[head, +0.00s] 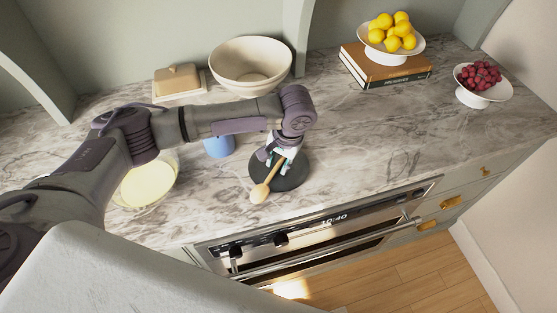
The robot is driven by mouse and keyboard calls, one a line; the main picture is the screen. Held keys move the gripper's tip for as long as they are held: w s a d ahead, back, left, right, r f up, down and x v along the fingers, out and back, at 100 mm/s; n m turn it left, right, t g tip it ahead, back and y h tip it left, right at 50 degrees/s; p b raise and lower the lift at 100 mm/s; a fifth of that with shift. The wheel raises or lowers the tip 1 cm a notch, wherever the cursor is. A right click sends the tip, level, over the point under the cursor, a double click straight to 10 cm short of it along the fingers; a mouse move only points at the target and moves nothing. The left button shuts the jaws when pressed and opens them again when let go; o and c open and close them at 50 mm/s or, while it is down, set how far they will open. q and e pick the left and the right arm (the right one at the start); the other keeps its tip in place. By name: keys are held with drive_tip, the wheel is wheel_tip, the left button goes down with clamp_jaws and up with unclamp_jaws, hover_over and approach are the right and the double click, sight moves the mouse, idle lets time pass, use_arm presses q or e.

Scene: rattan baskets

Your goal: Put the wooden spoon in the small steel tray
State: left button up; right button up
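The wooden spoon (260,192) lies slanted over a dark round plate or mat (293,178) near the counter's front edge. Its head points toward the front and its handle runs up under my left gripper. My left gripper (276,162) points down at the handle, right over the dark round piece. The fingers are small and partly hidden by the wrist, so I cannot tell whether they are closed on the handle. I cannot make out a small steel tray in this view. My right gripper is not in view.
A blue cup (219,147) and a glass bowl of something pale yellow (147,184) stand left of the spoon. Behind are a large cream bowl (250,65) and a butter dish (179,82). Lemons (392,30) and berries (480,75) stand right. The counter's right middle is clear.

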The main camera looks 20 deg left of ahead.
use_arm(q)
drive_tip(key=shift+r, duration=0.1)
wheel_tip(320, 180, up, 12)
drive_tip(key=d+b, duration=0.2)
drive_tip(key=shift+s, duration=0.25)
